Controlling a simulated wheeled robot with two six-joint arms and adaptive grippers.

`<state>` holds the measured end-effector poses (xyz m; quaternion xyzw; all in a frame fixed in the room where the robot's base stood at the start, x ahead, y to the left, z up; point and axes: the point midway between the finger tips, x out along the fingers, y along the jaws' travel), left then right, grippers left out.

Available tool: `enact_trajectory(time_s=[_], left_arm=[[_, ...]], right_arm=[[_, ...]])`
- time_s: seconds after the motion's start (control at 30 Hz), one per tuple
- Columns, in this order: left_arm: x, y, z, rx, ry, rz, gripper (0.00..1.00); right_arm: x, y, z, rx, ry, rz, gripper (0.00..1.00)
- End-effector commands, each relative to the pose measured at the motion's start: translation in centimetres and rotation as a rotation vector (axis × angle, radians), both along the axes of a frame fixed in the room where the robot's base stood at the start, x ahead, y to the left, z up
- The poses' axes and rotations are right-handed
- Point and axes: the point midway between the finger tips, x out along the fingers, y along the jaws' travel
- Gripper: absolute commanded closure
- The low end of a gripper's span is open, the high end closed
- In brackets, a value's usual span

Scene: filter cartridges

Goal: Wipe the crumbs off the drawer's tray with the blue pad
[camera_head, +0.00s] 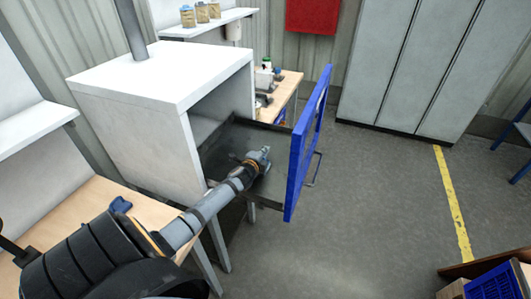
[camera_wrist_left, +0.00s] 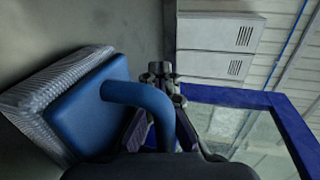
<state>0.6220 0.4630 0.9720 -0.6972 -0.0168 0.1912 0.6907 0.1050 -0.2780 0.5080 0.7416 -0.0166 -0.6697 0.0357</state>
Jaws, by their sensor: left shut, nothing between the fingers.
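The drawer's dark tray (camera_head: 272,188) is pulled out of the white cabinet, behind its blue-framed front (camera_head: 300,150). My left gripper (camera_head: 263,154) reaches over the tray, near the front; its fingers (camera_wrist_left: 162,75) are shut. In the left wrist view the blue pad (camera_wrist_left: 78,108) fills the left side, very close. It has a pale ribbed face and a curved blue handle (camera_wrist_left: 140,95) that passes beside the fingers. The pad is not clearly visible in the head view. I cannot make out any crumbs. My right gripper is not in view.
The white cabinet (camera_head: 150,70) stands behind the drawer. A small blue item (camera_head: 120,204) lies on the wooden bench (camera_head: 150,212) at left. Another bench (camera_head: 290,82) with bottles stands behind. Grey lockers (camera_head: 400,60) line the back. Open floor (camera_head: 380,210) lies right of the drawer.

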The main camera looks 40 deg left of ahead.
Motion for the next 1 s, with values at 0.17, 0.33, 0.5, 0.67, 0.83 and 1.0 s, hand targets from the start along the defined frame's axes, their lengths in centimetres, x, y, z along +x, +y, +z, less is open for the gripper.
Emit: enact_trajectory(time_s=[0.17,0.33,0.5,0.67,0.83,1.0], left_arm=[[1.9,0.5,0.4,-0.002,-0.002,0.001,1.00],[2.6,0.7,0.3,-0.002,-0.002,-0.001,1.00],[3.0,0.8,0.3,-0.001,-0.003,-0.001,1.00],[4.5,1.2,0.3,-0.003,-0.004,0.000,1.00],[5.8,1.6,0.1,-0.002,-0.002,0.001,1.00],[6.0,1.7,0.0,-0.001,-0.001,-0.001,1.00]], right_arm=[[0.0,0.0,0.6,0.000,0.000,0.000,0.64],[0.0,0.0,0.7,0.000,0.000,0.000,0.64],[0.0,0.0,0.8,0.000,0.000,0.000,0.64],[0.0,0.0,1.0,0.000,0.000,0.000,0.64],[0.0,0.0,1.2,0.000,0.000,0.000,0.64],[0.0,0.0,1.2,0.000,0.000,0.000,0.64]])
